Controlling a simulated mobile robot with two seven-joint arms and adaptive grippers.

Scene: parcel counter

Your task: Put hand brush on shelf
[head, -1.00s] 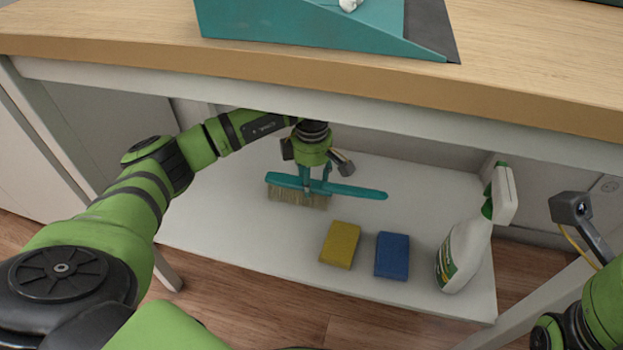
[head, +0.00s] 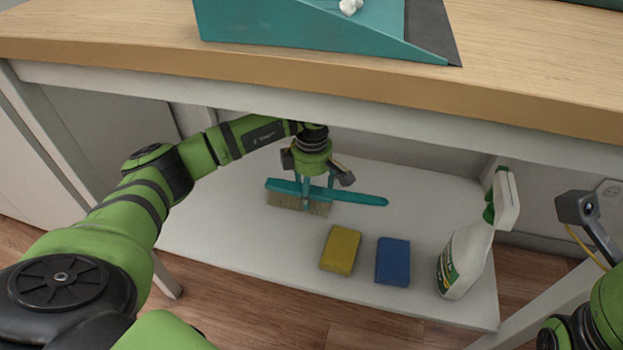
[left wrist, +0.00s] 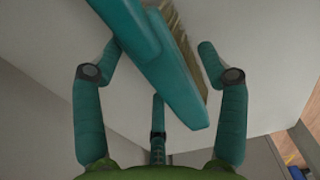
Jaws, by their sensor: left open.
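The hand brush (head: 355,196) has a teal handle and pale bristles. It lies on the white lower shelf (head: 225,235), with its handle pointing right in the head view. My left gripper (head: 317,188) is just above it, fingers pointing down. In the left wrist view the brush handle (left wrist: 165,85) passes between the spread fingers (left wrist: 160,52), with a gap to the fingers on both sides. The gripper is open and does not hold the brush.
A yellow sponge (head: 340,250), a blue sponge (head: 393,261) and a white spray bottle (head: 465,258) stand on the same shelf, to the right and nearer. The wooden counter top (head: 120,35) overhangs the shelf and carries a teal wedge-shaped object (head: 300,25).

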